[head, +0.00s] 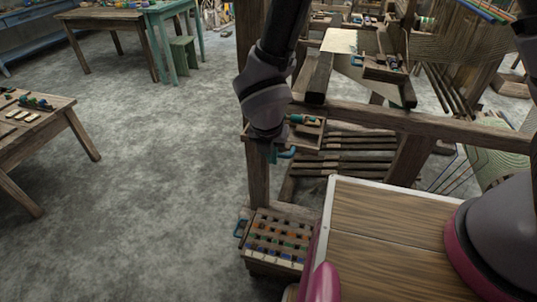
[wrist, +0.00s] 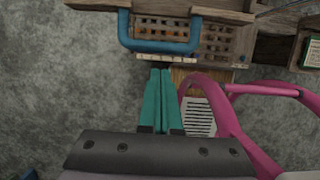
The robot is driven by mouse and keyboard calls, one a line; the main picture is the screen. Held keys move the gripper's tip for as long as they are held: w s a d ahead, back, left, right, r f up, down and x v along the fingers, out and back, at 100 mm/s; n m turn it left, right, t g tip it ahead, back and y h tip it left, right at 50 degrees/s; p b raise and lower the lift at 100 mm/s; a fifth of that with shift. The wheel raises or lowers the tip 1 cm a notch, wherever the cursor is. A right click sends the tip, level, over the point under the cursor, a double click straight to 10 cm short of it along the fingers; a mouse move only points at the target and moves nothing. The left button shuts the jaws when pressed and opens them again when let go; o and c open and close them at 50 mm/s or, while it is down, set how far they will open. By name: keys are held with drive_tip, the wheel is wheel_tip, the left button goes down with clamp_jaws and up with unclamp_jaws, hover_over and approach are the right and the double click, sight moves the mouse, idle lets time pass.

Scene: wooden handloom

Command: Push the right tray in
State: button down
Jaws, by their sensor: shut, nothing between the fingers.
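My gripper (head: 286,153) has teal fingers that lie side by side, closed and empty. In the wrist view the fingertips (wrist: 160,71) are just below a blue U-shaped handle (wrist: 160,46) in the picture; I cannot tell whether they touch it. The handle is on the front of a wooden tray with a grid of compartments (wrist: 228,42), some holding orange pieces. In the head view a low grid-topped tray (head: 275,240) with a blue handle (head: 242,226) sits below my gripper, beside the loom post. No other tray is clearly identifiable as its left counterpart.
The wooden loom frame (head: 400,120) stands behind and to the right of my gripper. A small wooden tray with green items (head: 306,133) is beside my wrist. A workbench (head: 30,125) stands at the left. Grey floor between is open.

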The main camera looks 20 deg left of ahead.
drive_tip(key=shift+w+f, duration=0.15)
drive_tip(key=shift+w, duration=0.6)
drive_tip(key=w, duration=0.8)
